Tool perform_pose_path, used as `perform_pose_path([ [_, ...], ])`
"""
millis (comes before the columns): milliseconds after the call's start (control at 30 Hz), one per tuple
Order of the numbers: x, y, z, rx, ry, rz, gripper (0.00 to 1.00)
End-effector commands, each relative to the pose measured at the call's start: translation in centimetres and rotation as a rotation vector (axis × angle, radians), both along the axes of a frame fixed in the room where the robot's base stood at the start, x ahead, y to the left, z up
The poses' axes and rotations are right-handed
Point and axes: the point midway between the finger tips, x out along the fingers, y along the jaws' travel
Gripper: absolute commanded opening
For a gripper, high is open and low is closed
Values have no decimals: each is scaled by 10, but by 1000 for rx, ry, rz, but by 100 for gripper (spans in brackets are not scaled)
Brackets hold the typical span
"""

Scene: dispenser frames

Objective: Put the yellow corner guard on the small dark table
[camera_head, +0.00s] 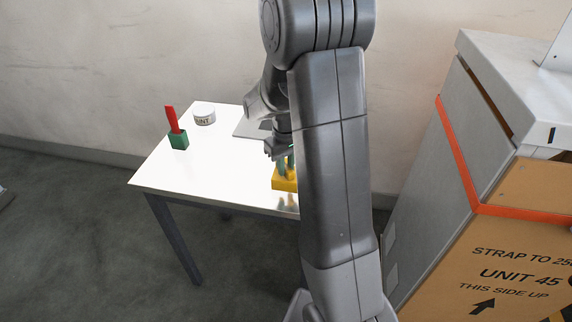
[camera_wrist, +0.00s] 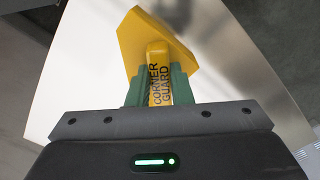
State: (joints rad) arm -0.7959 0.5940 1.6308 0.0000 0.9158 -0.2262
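The yellow corner guard (camera_head: 284,182) is over the right part of a white-topped table (camera_head: 205,168) with dark legs. In the wrist view the guard (camera_wrist: 160,48) has a broad yellow plate and a narrow grip lettered CORNER GUARD. My gripper (camera_wrist: 160,88) has its green fingers against both sides of that grip. In the head view my gripper (camera_head: 286,164) points down at the guard, and my arm hides part of both. I cannot tell whether the guard touches the tabletop. No table with a dark top is in view.
A red-handled thing with a green block (camera_head: 179,140) and a white tin (camera_head: 204,114) stand on the table's left side. A large strapped carton (camera_head: 510,255) with a grey top part fills the right.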

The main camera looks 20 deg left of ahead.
Motion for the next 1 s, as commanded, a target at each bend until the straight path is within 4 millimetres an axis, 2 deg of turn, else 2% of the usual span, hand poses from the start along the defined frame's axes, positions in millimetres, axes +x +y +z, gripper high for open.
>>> perform_pose_path([
  [33,0,0,0,0,0,0,27],
  [100,0,0,0,0,0,0,41],
  [367,0,0,0,0,0,0,41],
  [500,0,0,8,2,-1,0,41],
  [567,1,1,16,3,-3,0,41],
  [900,1,1,88,3,-3,0,41],
  [1000,0,0,104,3,-3,0,41],
])
